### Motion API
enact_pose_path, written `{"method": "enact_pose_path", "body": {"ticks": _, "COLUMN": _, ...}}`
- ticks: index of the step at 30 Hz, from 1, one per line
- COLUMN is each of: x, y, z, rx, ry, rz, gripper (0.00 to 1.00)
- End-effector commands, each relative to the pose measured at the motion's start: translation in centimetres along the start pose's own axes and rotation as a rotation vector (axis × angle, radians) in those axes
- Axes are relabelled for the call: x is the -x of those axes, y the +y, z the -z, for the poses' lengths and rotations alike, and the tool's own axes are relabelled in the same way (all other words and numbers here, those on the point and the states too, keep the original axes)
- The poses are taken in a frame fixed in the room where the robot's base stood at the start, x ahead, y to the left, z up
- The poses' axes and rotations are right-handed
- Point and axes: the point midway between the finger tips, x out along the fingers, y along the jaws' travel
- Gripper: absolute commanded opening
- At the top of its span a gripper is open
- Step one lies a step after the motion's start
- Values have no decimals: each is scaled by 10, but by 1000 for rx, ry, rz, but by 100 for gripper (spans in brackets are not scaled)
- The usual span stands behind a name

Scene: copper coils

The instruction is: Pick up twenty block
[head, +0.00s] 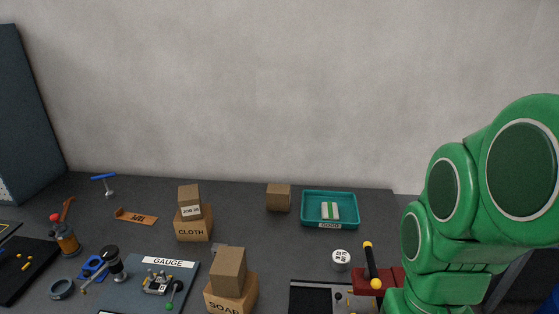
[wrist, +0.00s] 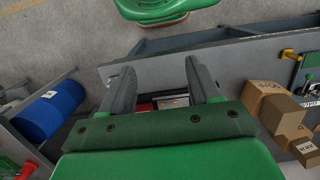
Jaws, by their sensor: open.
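I cannot make out a block marked twenty in either view. A blue-grey mat labelled GAUGE (head: 190,279) lies at the front left of the table in the head view. A cluster of small metal pieces (head: 155,283) stands on it, too small to read. A teal tray labelled GOOD (head: 350,195) at the back right holds pale blocks (head: 330,210) with no legible number. My gripper (wrist: 158,72) shows in the wrist view with its two fingers apart and nothing seen held. It is not seen in the head view, where my green arm fills the right side.
A CLOTH box (head: 194,229) and a SOAP box (head: 231,299), each with a smaller box on top, stand mid-table. A lone box (head: 279,197) is at the back. A yellow-and-black handled tool (head: 371,266) is near my arm. A blue drum (wrist: 48,111) shows in the wrist view.

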Motion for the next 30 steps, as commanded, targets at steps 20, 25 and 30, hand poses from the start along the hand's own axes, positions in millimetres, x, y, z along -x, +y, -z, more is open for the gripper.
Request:
{"method": "enact_pose_path", "body": {"ticks": 20, "x": 21, "y": -117, "z": 100, "rx": -227, "ry": -51, "rz": 334, "gripper": 62}}
{"method": "enact_pose_path", "body": {"ticks": 25, "x": 30, "y": -158, "z": 134, "rx": -331, "ry": -105, "rz": 450, "gripper": 62}}
{"method": "enact_pose_path", "body": {"ticks": 30, "x": 41, "y": -196, "z": 170, "rx": -447, "ry": -165, "rz": 561, "gripper": 62}}
